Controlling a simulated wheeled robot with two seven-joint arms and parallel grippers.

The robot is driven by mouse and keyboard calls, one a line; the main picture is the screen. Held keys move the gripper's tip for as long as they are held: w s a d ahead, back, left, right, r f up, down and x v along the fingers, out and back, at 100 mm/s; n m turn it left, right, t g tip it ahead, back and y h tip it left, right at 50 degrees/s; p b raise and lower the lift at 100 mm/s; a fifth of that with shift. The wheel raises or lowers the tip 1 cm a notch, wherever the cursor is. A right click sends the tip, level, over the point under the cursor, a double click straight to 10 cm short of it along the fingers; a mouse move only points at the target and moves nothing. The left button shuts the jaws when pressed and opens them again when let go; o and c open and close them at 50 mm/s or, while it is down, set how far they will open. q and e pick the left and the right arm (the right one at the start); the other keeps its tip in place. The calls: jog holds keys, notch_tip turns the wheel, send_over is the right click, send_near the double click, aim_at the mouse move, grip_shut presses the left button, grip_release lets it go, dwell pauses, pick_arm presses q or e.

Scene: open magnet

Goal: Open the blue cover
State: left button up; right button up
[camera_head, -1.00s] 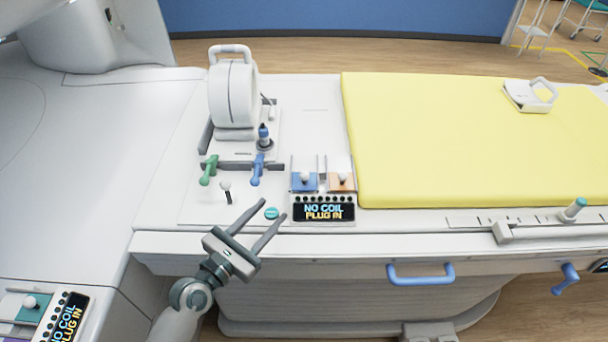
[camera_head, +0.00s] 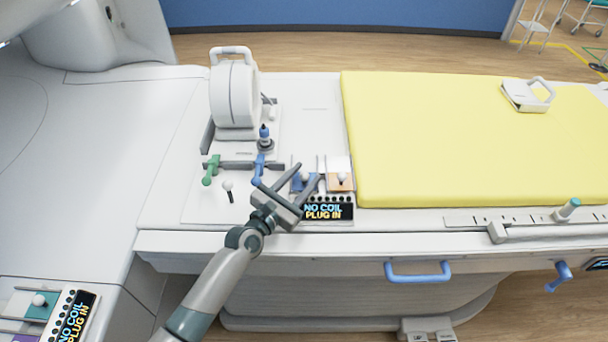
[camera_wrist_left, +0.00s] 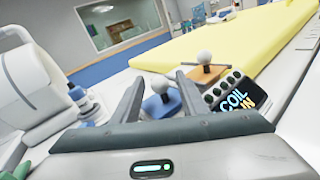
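The blue cover (camera_head: 298,184) is a small blue panel with a white ball knob (camera_head: 304,176), left of a similar orange cover (camera_head: 341,182). My left gripper (camera_head: 307,172) is open, its two fingers partly hiding the blue cover in the head view. In the left wrist view the blue cover (camera_wrist_left: 158,106) and its white knob (camera_wrist_left: 160,84) show between the open fingers (camera_wrist_left: 160,88), a little beyond the tips. Contact with the knob cannot be made out. My right gripper is in neither view.
A "NO COIL PLUG IN" display (camera_head: 328,211) sits just in front of the covers. A green lever (camera_head: 210,170) and a white round coil unit (camera_head: 234,93) stand to the left. A yellow mattress (camera_head: 460,140) lies to the right.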

pick_arm(q)
jog(key=shift+w+d, duration=0.1)
jog(key=shift+w, duration=0.1)
grip_shut()
jog(key=shift+w+b, duration=0.95)
jog(key=shift+w, duration=0.8)
grip_release()
jog(key=b+v, duration=0.2)
jog(key=v, duration=1.5)
jog(key=shift+s, duration=0.3)
